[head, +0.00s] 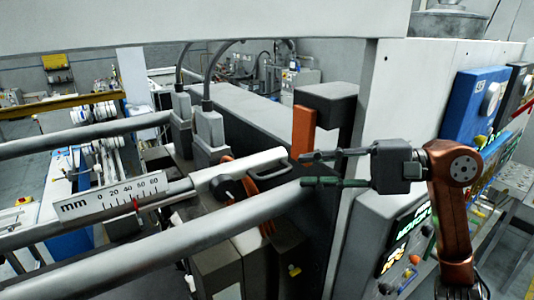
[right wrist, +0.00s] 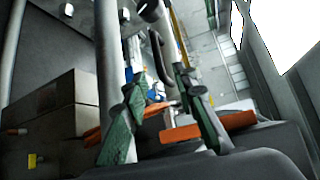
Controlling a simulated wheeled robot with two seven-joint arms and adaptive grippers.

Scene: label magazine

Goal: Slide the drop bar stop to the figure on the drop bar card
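A white mm scale (head: 110,197) with marks from 0 to 80 sits at the left in the head view. A red pointer (head: 136,206) stands at its lower edge, roughly between 40 and 60; the exact reading is too small to tell. To its right, a light bar carries a black knob (head: 228,188) and ends in a dark loop handle (head: 272,166). My right gripper (head: 312,169) is open and empty, just right of the handle. In the right wrist view the dark loop (right wrist: 160,62) shows between and beyond the green-padded fingers. I cannot identify the drop bar card. My left gripper is out of view.
A thick grey rail (head: 180,245) runs below the bar and close under the gripper. A dark block (head: 325,95) with an orange upright stands behind the gripper. The white machine wall with a lit panel (head: 405,235) and a blue box (head: 477,98) is at the right.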

